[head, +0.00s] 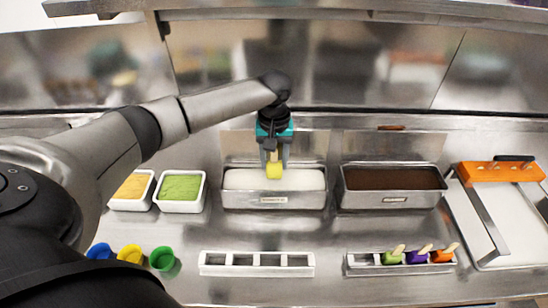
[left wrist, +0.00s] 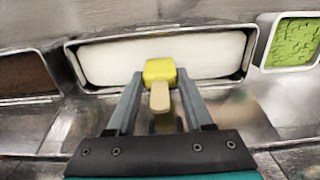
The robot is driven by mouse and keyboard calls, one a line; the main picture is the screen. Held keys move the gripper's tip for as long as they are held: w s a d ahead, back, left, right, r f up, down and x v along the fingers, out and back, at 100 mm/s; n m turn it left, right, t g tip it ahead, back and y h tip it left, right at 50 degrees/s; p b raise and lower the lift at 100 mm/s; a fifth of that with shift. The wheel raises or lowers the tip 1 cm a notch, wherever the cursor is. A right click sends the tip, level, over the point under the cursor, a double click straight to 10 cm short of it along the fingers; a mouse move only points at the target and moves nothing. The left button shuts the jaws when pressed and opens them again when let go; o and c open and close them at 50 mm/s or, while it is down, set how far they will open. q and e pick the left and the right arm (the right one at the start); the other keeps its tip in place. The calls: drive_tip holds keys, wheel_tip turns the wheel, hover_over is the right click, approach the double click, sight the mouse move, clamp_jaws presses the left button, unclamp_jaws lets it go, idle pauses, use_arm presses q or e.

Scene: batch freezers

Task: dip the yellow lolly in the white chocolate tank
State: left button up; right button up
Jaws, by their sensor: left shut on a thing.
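The yellow lolly (head: 274,171) hangs below my left gripper (head: 273,157), head down, with its pale stick between the fingers. The left gripper is shut on it. In the left wrist view the lolly (left wrist: 159,71) and stick show between the grey fingers of the gripper (left wrist: 160,82). The white chocolate tank (head: 274,199) is a steel pan filled with white. The lolly shows in front of the white surface in both views. I cannot tell whether its tip touches the chocolate. The right gripper is not in view.
A dark chocolate tank (head: 393,200) stands to the right. Tubs of yellow (head: 130,204) and green (head: 180,206) toppings stand left. In front are an empty slotted holder (head: 257,271), a holder with several lollies (head: 400,270) and coloured cups (head: 163,258). An orange-handled frame (head: 500,172) lies far right.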

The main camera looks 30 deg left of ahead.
sight(274, 176)
use_arm(q)
drive_tip(key=shift+f+b, duration=1.15)
drive_tip(key=shift+f, duration=2.15)
drive_tip(key=shift+p, duration=0.5)
drive_tip(key=shift+r, duration=0.1)
wheel_tip(274, 176, up, 5)
drive_tip(key=p, duration=0.6)
drive_tip(key=shift+r, duration=1.35)
idle(0.6)
drive_tip(key=shift+r, duration=2.5)
drive_tip(key=shift+f, duration=0.1)
